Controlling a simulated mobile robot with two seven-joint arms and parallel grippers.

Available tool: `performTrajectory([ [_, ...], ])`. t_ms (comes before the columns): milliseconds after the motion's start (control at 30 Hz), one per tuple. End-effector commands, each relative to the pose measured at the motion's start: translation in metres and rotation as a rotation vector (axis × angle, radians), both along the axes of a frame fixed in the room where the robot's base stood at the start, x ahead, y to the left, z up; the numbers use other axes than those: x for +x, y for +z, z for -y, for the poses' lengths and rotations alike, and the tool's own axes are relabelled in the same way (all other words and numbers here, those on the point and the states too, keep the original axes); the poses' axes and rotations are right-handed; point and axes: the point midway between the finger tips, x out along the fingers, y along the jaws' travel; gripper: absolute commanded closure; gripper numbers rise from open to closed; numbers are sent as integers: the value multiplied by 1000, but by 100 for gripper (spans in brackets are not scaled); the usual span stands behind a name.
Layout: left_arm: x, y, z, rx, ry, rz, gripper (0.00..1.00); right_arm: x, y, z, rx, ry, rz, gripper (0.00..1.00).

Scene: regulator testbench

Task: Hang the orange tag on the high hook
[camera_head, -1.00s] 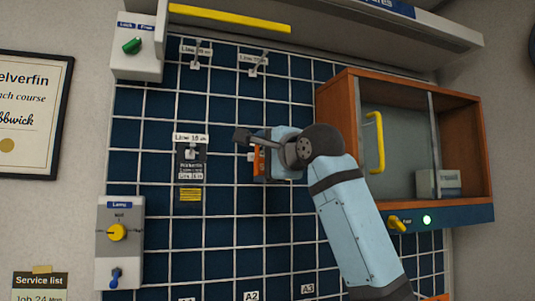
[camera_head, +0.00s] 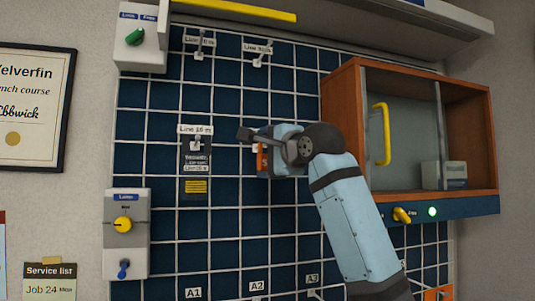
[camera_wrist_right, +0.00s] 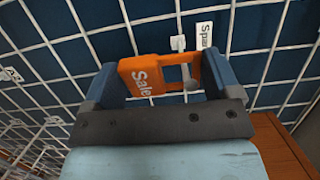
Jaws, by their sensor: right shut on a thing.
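My right gripper (camera_wrist_right: 158,72) is shut on the orange tag (camera_wrist_right: 141,80), which has dark lettering reading "Sale…" and an opening on its right side. A grey peg with a rounded end (camera_wrist_right: 192,86) shows at that opening, below a white hook plate (camera_wrist_right: 178,42) on the blue panel. I cannot tell whether the peg passes through the opening. In the head view the right gripper (camera_head: 262,148) is at the panel's middle and hides most of the orange tag (camera_head: 263,161). High hooks (camera_head: 199,54) (camera_head: 257,61) are on the panel's upper part. My left gripper is not in view.
A dark tag (camera_head: 196,165) hangs on the hook left of the gripper. A wooden cabinet (camera_head: 340,92) with a yellow handle (camera_head: 380,134) stands close on the right. A lamp switch box (camera_head: 126,232) is at the lower left. A shelf (camera_head: 400,47) juts out above.

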Motion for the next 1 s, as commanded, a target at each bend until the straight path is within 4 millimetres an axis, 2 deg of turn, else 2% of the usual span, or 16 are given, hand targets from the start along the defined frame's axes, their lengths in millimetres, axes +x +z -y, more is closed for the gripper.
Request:
performTrajectory([
  [67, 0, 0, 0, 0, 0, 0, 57, 0, 0, 0, 0, 0, 0, 40],
  [100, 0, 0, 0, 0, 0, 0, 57, 0, 0, 0, 0, 0, 0, 10],
  [167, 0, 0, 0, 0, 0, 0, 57, 0, 0, 0, 0, 0, 0, 0],
  [400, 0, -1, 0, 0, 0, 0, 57, -1, 0, 1, 0, 0, 0, 0],
  [533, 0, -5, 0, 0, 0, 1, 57, -10, -2, 7, 1, 0, 1, 0],
  [1000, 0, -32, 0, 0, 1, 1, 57, -94, -2, 61, 2, -1, 3, 0],
])
